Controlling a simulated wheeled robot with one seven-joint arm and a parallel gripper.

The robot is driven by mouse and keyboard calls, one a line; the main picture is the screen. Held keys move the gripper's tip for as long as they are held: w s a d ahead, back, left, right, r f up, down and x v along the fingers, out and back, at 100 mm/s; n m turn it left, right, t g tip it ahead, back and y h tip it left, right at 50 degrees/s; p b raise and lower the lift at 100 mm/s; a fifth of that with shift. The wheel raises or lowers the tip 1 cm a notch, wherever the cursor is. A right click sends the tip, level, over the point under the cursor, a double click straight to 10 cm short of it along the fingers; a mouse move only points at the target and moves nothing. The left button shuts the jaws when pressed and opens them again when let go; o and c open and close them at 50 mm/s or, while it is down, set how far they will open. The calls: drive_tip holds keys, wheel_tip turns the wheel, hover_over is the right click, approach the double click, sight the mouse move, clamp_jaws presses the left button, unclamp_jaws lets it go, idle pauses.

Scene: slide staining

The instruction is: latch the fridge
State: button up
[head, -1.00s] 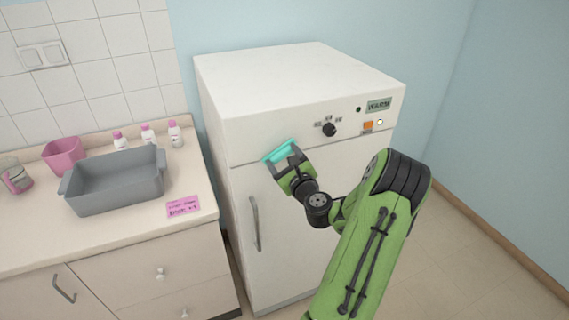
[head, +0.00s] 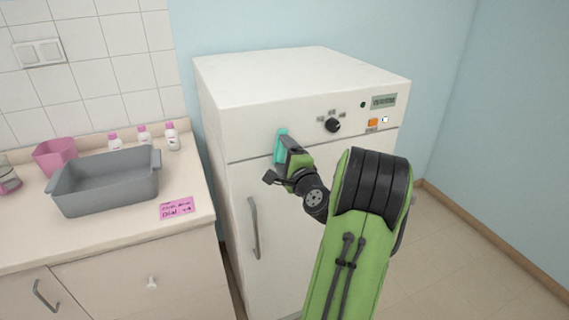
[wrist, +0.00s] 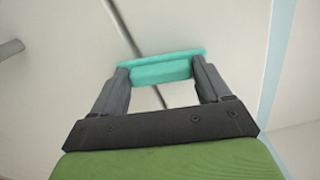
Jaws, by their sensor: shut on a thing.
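The white fridge (head: 300,220) stands against the blue wall with its door shut. A teal latch (head: 281,145) sits on its front and stands upright across the seam between the door and the control panel. In the wrist view the teal latch (wrist: 160,68) also lies across the dark seam. My gripper (head: 281,160) is shut on the latch, with one finger at each side of it in the wrist view (wrist: 160,75). The fingers hide part of the latch in the head view.
The fridge's grey handle (head: 254,228) is below left of my gripper. A black knob (head: 333,126), a display (head: 383,101) and an orange switch (head: 372,123) are to the right. A counter at left holds a grey basin (head: 105,190) and a pink note (head: 177,208).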

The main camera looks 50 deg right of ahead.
drive_tip(key=shift+f+n+b, duration=0.15)
drive_tip(key=shift+n+b, duration=0.7)
drive_tip(key=shift+n, duration=0.15)
drive_tip(key=o, duration=1)
drive_tip(key=b+v, duration=0.4)
drive_tip(key=v, duration=1.1)
drive_tip(key=shift+s+a, duration=0.2)
drive_tip(key=shift+s, duration=0.15)
